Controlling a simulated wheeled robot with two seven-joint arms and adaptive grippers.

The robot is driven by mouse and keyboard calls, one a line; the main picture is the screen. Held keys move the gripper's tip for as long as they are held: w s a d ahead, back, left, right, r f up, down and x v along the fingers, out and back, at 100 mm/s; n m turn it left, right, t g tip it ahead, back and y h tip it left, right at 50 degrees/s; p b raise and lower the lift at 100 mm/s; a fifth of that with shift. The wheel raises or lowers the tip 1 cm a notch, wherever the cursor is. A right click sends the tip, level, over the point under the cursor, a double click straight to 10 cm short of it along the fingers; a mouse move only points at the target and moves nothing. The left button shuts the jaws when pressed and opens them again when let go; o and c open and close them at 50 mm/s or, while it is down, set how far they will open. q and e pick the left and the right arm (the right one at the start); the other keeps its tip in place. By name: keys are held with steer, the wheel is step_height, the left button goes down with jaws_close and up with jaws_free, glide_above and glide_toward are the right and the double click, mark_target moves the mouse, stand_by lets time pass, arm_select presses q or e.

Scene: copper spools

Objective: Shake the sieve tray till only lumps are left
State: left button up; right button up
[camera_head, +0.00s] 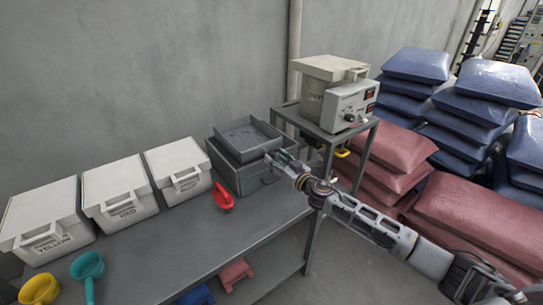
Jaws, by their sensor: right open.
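The grey sieve tray (247,138) sits on top of a dark grey box (233,178) at the back right of the table. Some dark material shows on its floor, but it is too small to tell lumps from fine grains. My right gripper (273,160) is open at the tray's right front side, close to its edge. I cannot tell whether the fingers touch the tray. My left gripper is not in view.
Several lidded white bins, including one marked yellow (45,222), line the table's back. A red scoop (223,198), a teal scoop (87,267) and a yellow scoop (40,289) lie in front. A machine (348,105) stands on a side stand; stacked sacks (400,150) fill the right.

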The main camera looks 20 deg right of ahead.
mark_target(273, 157)
steer(key=shift+x, duration=1.65)
jaws_close()
